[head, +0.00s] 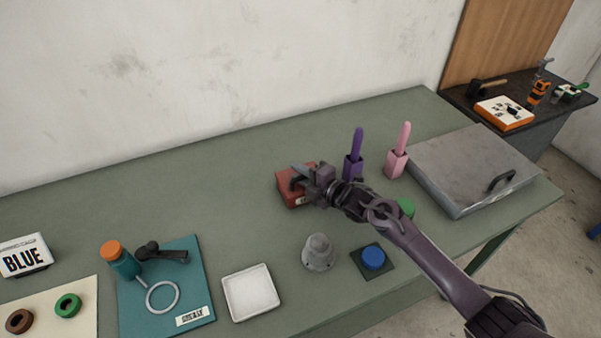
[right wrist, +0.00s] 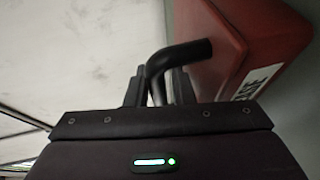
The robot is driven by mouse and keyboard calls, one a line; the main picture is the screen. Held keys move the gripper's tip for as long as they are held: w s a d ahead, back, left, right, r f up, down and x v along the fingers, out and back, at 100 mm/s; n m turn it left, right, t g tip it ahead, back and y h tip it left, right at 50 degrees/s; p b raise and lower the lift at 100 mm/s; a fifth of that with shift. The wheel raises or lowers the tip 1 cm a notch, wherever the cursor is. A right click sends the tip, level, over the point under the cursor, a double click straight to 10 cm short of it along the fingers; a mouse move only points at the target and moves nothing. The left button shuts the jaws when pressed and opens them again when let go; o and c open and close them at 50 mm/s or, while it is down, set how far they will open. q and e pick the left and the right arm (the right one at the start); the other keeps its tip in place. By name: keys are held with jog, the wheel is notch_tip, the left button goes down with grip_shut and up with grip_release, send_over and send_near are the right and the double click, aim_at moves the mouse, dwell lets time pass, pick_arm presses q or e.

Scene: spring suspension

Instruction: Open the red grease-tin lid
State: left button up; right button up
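The red grease tin (head: 288,192) stands on the green table near the middle, with its lid on as far as I can see. A black bent handle (right wrist: 182,54) sticks out from the red tin (right wrist: 285,50) in the right wrist view. My right gripper (head: 301,181) is over the tin in the head view. Its two fingers (right wrist: 158,88) lie close on either side of the handle and appear shut on it. The gripper hides part of the tin's top and right side. My left gripper is in neither view.
A purple marker in a holder (head: 353,168) and a pink one (head: 396,164) stand right of the tin. A grey cone-shaped part (head: 319,253), a blue button (head: 373,258) and a white tray (head: 250,292) are in front. A grey metal box (head: 465,165) is at right. The table behind the tin is clear.

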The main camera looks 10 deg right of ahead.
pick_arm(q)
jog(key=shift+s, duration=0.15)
pick_arm(e)
jog(key=c, duration=0.5)
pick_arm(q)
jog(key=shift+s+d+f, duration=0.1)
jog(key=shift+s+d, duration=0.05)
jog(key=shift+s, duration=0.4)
pick_arm(e)
grip_shut()
jog(key=shift+r, duration=0.1)
